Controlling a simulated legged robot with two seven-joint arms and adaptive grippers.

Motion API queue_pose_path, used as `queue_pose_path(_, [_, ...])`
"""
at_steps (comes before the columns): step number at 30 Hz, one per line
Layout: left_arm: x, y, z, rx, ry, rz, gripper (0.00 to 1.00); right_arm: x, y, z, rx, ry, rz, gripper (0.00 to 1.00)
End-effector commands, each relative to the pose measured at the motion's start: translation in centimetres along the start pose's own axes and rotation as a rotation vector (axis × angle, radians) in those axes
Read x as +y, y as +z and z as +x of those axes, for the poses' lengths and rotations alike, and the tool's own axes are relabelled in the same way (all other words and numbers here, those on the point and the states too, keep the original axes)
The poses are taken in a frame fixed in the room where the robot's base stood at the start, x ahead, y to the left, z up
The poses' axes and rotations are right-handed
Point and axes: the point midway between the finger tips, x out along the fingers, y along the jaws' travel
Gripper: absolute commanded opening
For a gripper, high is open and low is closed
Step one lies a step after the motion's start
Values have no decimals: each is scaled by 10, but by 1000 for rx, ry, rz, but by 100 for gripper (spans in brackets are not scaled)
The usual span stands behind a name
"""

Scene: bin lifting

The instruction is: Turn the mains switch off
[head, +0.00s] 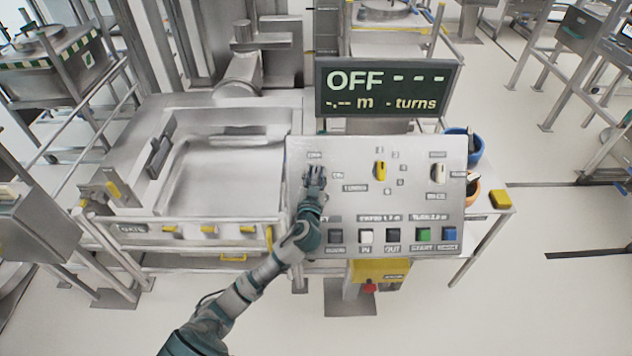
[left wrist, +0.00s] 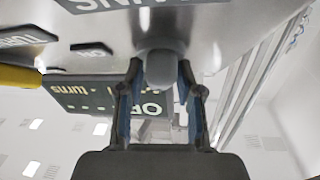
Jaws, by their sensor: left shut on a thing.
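The mains switch is a grey knob (left wrist: 160,68) below a label reading MAINS, upside down in the left wrist view. My left gripper (head: 314,172) is at the upper left of the grey control panel (head: 345,150), and its fingers are shut on the knob from both sides. In the head view the gripper hides the knob. A small dark label (left wrist: 92,49), perhaps ON, sits beside the knob. The display (head: 388,88) above the panel reads OFF with dashes. My right gripper is not in view.
The panel also carries a yellow selector (head: 380,171), a pale knob (head: 438,173) and a row of push buttons (head: 393,236). A red button (head: 369,287) is on a yellow box below. A blue cup (head: 474,145) stands at the panel's right.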

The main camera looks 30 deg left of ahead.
Motion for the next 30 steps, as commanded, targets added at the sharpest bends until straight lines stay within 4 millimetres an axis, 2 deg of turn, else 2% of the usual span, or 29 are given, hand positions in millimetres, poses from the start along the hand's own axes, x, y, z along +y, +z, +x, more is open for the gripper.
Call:
queue_pose_path(1, [3, 12, -1, -11, -26, -36, 1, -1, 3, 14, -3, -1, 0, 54])
queue_pose_path(4, [3, 11, -1, -14, -77, -87, 1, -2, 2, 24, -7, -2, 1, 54])
queue_pose_path(6, [2, 11, -1, -15, -104, -115, 1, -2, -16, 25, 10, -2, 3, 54])
queue_pose_path(9, [2, 9, -1, -16, -127, -137, 1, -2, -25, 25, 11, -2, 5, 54])
queue_pose_path(20, [1, 9, -1, -22, -137, -144, 1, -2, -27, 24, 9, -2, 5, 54])
queue_pose_path(21, [1, 10, -1, -23, -137, -144, 46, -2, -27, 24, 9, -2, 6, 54])
queue_pose_path(22, [1, 9, -1, -22, -137, -144, 50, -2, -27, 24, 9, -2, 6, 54])
queue_pose_path(30, [0, 5, -2, -12, -138, -145, 50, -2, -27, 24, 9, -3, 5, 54])
